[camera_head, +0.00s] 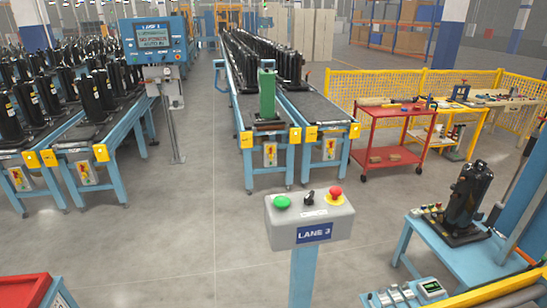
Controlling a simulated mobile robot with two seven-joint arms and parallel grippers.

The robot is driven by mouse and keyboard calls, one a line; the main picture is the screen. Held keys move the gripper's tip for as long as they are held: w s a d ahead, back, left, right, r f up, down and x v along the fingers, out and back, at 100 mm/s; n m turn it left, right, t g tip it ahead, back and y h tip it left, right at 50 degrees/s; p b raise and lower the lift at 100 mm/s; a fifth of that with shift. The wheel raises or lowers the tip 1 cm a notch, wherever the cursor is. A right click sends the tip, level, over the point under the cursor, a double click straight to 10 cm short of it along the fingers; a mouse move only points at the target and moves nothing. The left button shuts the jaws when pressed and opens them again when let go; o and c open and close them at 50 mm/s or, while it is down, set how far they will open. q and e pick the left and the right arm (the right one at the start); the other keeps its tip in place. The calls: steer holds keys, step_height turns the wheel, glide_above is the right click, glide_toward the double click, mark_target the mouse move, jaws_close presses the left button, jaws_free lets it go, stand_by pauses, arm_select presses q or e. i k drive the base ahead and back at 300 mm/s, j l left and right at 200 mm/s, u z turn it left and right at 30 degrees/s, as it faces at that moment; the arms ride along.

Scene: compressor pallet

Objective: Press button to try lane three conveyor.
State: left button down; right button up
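A grey control box (310,222) with a blue "LANE 3" label (314,233) stands on a blue post in the lower middle. On its top are a green button (282,203) at the left, a small black switch (309,198) in the middle, and a red mushroom button (335,193) on a yellow base at the right. Behind it, two conveyors (304,104) run side by side, carrying rows of black compressors and one green unit (267,94) at the near end. Neither of my grippers shows in this view.
A display (153,40) on a post stands at the left, by more loaded conveyors. A red cart (395,119) and yellow mesh fence (370,86) are at the right. A blue workbench (470,256) with a black compressor (469,197) stands nearer. Floor left of the box is clear.

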mark_target(281, 202)
steer(key=i+j+z, duration=0.1)
steer(key=i+z, duration=0.2)
steer(key=i, duration=0.2)
steer(key=i+j+z, duration=0.25)
steer(key=i, duration=0.25)
steer(key=i+j+z, duration=0.3)
steer(key=i, duration=0.15)
